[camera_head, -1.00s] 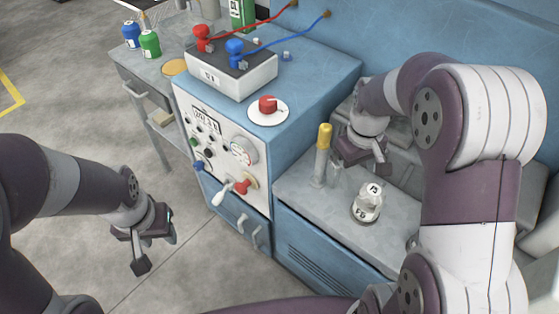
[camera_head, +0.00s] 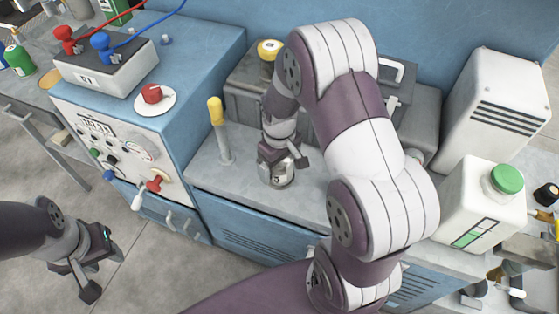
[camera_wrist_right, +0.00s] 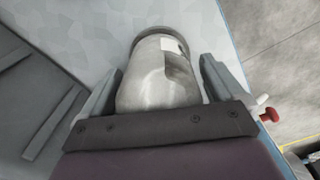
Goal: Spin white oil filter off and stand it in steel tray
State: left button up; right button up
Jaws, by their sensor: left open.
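A pale, labelled canister (camera_head: 279,174) stands upright on the grey bench top, and I cannot tell for sure that it is the white oil filter. My right gripper (camera_head: 283,160) is over it, hiding its upper part. In the right wrist view the canister (camera_wrist_right: 160,80) lies between the two fingers of the right gripper (camera_wrist_right: 160,85), one on each side. Whether they touch it is unclear. My left gripper (camera_head: 99,263) is open and empty above the floor, left of the blue cabinet. I cannot make out a steel tray with certainty.
A yellow-topped post (camera_head: 219,130) stands just left of the canister. A blue console (camera_head: 195,75) with levers and a red knob (camera_head: 152,93) is further left. A white tank with a green cap (camera_head: 483,205) stands at the right. Grey equipment (camera_head: 240,100) is behind the canister.

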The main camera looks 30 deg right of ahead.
jog(key=c, duration=1)
jog(key=n+p, duration=0.1)
jog(key=n, duration=0.1)
jog(key=shift+r+n+p, duration=0.25)
jog(key=shift+n+p, duration=0.05)
jog(key=shift+p, duration=0.05)
jog(key=shift+c, duration=0.2)
jog(key=shift+f+n, duration=0.1)
jog(key=shift+n, duration=0.7)
jog(key=shift+f+n, duration=0.2)
jog(key=shift+n, duration=0.3)
jog(key=shift+r+n+p, duration=0.15)
jog(key=shift+n+p, duration=0.25)
jog(key=shift+p, duration=0.1)
jog(key=shift+s+r+n+p, duration=0.1)
jog(key=shift+n+p, duration=0.35)
jog(key=shift+n, duration=1.25)
jog(key=shift+f+n, duration=0.3)
jog(key=shift+n, duration=0.1)
